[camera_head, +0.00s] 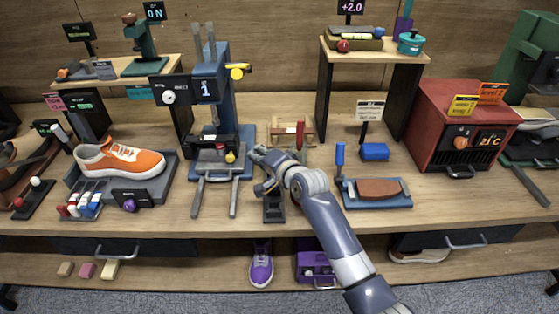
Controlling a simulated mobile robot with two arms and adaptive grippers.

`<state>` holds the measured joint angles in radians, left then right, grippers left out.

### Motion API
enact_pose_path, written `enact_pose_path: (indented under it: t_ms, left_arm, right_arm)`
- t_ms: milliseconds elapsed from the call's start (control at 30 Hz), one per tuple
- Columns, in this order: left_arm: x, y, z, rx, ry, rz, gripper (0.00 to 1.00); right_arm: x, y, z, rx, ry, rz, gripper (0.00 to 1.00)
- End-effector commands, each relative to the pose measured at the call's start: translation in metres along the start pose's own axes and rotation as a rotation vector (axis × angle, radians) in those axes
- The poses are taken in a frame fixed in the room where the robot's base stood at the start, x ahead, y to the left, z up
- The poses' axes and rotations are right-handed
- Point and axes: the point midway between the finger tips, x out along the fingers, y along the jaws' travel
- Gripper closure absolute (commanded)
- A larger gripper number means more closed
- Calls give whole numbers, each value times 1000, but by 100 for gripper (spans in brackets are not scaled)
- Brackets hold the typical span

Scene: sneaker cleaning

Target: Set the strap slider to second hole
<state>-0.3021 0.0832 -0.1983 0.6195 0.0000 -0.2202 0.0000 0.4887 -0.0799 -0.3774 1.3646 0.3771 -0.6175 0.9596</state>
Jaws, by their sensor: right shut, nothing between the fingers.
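My right arm comes in from the lower right. Its gripper (257,155) is over the middle of the bench, just right of the blue press-like stand, shut and empty. A small black block-like fixture (273,207) stands on the bench right below the gripper, partly hidden by it. I cannot make out a strap slider or its holes for sure. At the far left a brown strap-like piece (22,172) lies next to a dark base with a red and a white knob (34,184). My left gripper is not in view.
The blue stand (225,95) with two grey handles is left of my gripper. An orange sneaker (119,158) sits on a grey tray at left. A blue tray with a brown block (378,188) and a red oven-like box (455,125) are at right. Bare wood shows along the front edge.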

Motion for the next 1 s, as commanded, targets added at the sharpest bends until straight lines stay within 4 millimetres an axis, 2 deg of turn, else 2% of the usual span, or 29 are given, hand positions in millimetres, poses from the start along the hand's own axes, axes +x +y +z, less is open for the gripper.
enact_pose_path:
  t_ms: [167,500,700,1000]
  left_arm:
    - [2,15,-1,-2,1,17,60]
    - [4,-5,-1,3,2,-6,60]
    - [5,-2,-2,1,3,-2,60]
    - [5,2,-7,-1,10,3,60]
  right_arm:
    - [-25,3,2,1,-1,1,100]
    - [-72,3,2,1,-1,2,100]
    - [-85,3,1,1,-2,3,100]
    - [-87,2,1,1,-1,3,100]
